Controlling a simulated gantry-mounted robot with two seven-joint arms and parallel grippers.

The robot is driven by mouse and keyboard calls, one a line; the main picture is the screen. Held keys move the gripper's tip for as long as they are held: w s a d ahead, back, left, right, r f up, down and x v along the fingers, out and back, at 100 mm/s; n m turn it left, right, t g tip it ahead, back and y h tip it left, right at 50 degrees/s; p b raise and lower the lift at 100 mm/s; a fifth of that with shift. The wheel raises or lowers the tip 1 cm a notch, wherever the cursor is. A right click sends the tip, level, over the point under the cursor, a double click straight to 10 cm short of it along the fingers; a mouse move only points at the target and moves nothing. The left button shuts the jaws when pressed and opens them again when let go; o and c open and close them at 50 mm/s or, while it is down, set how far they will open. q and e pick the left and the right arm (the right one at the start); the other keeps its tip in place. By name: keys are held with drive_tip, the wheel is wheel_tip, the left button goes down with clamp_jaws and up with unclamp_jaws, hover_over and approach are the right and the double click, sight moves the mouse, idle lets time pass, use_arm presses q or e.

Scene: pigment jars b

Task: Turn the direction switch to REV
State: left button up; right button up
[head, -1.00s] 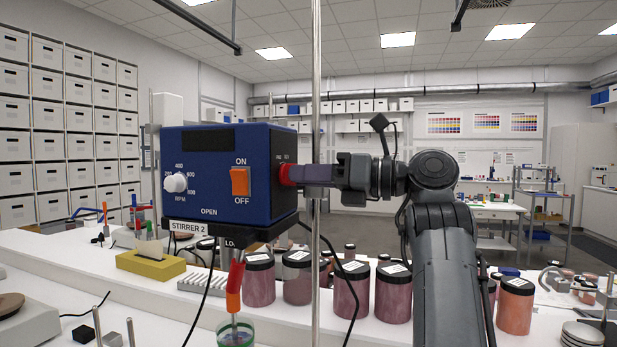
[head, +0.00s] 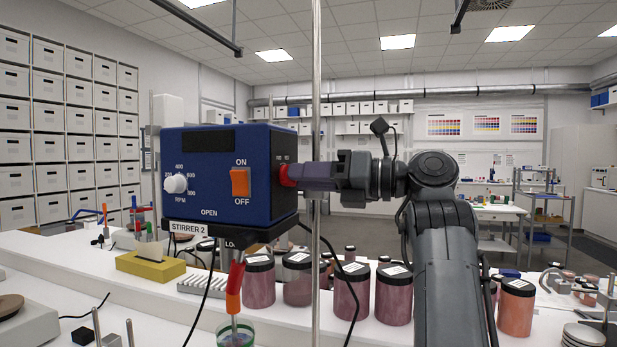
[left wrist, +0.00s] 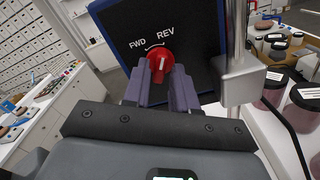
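The blue stirrer box, STIRRER 2 (head: 215,180), hangs on a pole with its front facing me. The red direction switch (head: 287,175) is on its right side. In the left wrist view, the red knob (left wrist: 160,65) sits below the FWD and REV labels, FWD at left and REV at right. Which label it points to is hard to tell. My left gripper (left wrist: 161,75) has its purple fingers on either side of the knob and appears shut on it. In the head view, my left gripper (head: 296,176) reaches the switch from the right. My right gripper is not in view.
The orange ON/OFF switch (head: 240,183) and white RPM dial (head: 175,184) are on the box front. A vertical metal pole (head: 316,90) stands close to my fingers. Pigment jars (head: 352,292) stand below on the white bench. A black cable hangs beside the pole.

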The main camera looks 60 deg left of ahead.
use_arm(q)
drive_tip(key=shift+o, duration=0.8)
drive_tip(key=shift+w+d, duration=0.1)
drive_tip(key=p+v, duration=0.3)
drive_tip(key=v, duration=0.7)
drive_tip(key=shift+w+d, duration=0.15)
drive_tip(key=shift+d, duration=0.05)
